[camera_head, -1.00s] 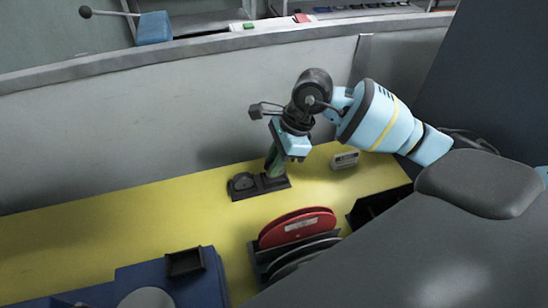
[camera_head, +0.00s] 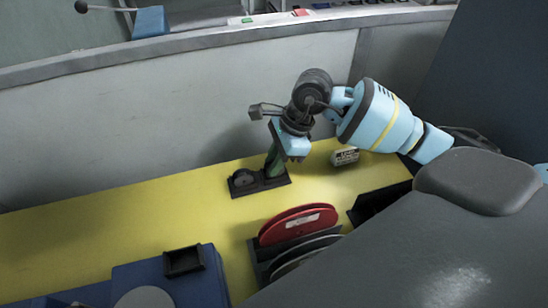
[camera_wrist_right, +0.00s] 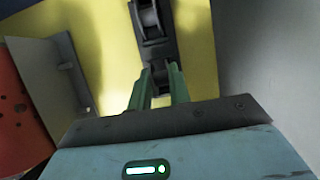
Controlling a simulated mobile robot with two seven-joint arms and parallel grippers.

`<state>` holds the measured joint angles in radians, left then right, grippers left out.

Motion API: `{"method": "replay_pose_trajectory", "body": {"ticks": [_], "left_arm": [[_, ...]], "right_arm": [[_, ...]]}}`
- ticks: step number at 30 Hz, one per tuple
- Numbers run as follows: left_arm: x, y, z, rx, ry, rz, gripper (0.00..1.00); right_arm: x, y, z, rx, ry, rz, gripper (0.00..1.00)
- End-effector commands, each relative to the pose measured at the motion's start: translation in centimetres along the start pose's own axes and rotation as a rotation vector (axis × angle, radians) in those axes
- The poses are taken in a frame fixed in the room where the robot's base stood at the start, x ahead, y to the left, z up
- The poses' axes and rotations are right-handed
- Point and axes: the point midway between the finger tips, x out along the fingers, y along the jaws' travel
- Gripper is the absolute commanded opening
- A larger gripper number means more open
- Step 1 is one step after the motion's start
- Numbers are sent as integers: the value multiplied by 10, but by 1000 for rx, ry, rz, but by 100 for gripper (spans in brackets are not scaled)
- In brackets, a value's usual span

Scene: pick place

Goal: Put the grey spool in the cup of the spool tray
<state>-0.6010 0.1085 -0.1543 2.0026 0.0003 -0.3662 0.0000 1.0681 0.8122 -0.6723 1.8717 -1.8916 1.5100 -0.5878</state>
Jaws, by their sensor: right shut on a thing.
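The dark spool tray (camera_head: 248,193) lies on the yellow table top. A round grey-black piece (camera_head: 243,179) sits at its left end, and it also shows near the top of the right wrist view (camera_wrist_right: 150,20). My right gripper (camera_head: 271,172) reaches down over the tray's right end. Its green fingers (camera_wrist_right: 160,84) are shut on a small dark grey thing (camera_wrist_right: 160,74), which looks like the grey spool. The fingers hide most of it, and I cannot tell whether it touches the tray. My left gripper is not in view.
A rack with red and grey discs (camera_head: 297,226) stands in front of the tray. A blue unit (camera_head: 150,275) is at the front left. A grey wall (camera_head: 180,130) runs behind. The table's left part is clear.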

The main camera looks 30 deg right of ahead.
Motion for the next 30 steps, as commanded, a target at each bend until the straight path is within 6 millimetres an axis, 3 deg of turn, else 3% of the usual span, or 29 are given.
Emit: {"method": "replay_pose_trajectory", "body": {"ticks": [9, 10, 15, 21, 24, 30], "left_arm": [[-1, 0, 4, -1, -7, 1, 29], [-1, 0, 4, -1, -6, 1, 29], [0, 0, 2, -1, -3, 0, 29], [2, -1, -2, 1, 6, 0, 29], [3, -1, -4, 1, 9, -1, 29], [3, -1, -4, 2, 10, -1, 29]], "right_arm": [[1, 0, -1, 0, 0, -1, 0], [1, 0, -1, 0, 0, -1, 23], [2, 0, -1, 0, 0, -1, 45], [2, 0, -1, 0, 0, 0, 46], [2, 0, -1, 0, 0, 0, 59], [2, 0, -1, 0, 0, 0, 59]]}}
